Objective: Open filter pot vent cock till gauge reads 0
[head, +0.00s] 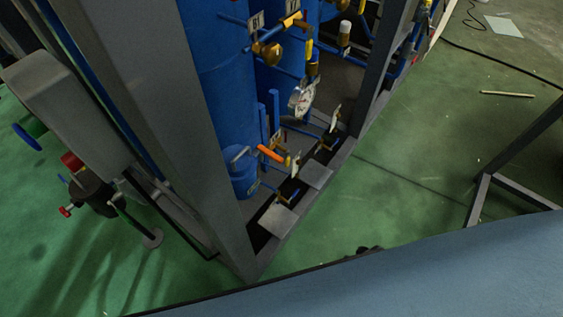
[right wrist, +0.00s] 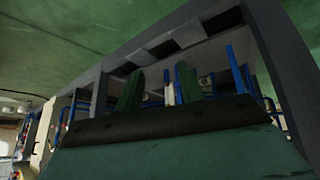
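Blue cylindrical pots (head: 222,95) stand inside a grey frame in the head view. A round white gauge (head: 302,97) is on the piping at their right; its reading is too small to make out. A valve with an orange handle (head: 270,153) sits low by the pots, and a yellow-handled valve (head: 291,20) is higher up. I cannot tell which is the vent cock. My right gripper shows in the right wrist view (right wrist: 160,88) as two green fingers, apart with nothing held between them. In the head view only a small dark part of it shows. My left gripper is not in view.
A grey frame post (head: 190,130) stands in front of the pots, and another post (head: 383,65) stands to their right. A grey box (head: 70,110) and a black fitting with red knobs (head: 95,190) are at left. Green floor (head: 420,150) is open at right, beside a dark metal stand (head: 515,190).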

